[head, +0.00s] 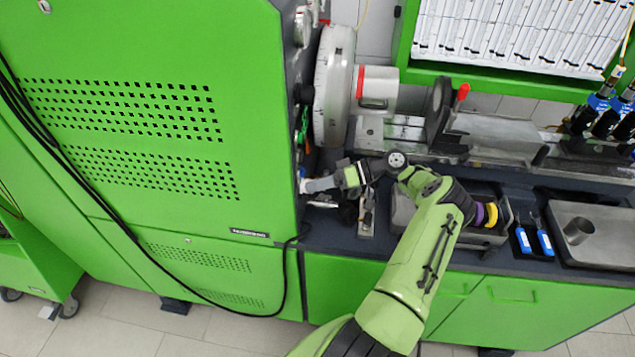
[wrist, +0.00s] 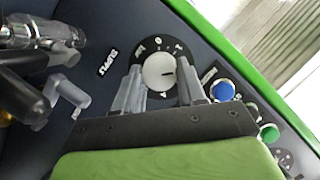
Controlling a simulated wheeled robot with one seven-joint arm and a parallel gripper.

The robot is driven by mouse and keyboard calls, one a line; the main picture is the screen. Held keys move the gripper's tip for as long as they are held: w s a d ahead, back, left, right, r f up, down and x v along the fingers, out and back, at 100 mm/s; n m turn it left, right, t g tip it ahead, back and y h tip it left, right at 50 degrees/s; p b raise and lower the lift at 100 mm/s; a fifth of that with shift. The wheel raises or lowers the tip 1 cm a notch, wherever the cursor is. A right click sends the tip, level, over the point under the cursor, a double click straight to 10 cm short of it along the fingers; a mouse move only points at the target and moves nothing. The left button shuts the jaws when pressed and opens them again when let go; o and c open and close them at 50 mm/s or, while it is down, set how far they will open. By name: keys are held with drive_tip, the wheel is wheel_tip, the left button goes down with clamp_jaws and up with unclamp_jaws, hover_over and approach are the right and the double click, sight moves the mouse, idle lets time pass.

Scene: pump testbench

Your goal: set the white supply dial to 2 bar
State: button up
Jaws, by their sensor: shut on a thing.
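The white supply dial (wrist: 157,74) sits on a black scale ring on the dark panel, with a white label (wrist: 107,62) to its left in the wrist view. The scale figures are too small to read surely. My gripper (wrist: 160,84) has one finger on each side of the dial and is shut on it. In the head view my gripper (head: 316,185) reaches left to the dark side panel of the green cabinet. The dial cannot be made out there.
A blue button (wrist: 223,90) and a green button (wrist: 268,133) lie right of the fingers. Metal and grey fittings (wrist: 65,95) stick out at left. In the head view a large round chuck (head: 333,85) stands above my gripper, and a tray (head: 590,235) lies right.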

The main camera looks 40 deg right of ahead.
drive_tip(key=shift+m, duration=0.3)
idle(0.4)
drive_tip(key=o, duration=1.1)
drive_tip(key=shift+c, duration=0.2)
drive_tip(key=shift+d, duration=0.1)
drive_tip(key=b+v, duration=0.2)
drive_tip(key=v, duration=1.3)
drive_tip(key=shift+s+d, duration=0.2)
drive_tip(key=shift+d, duration=0.1)
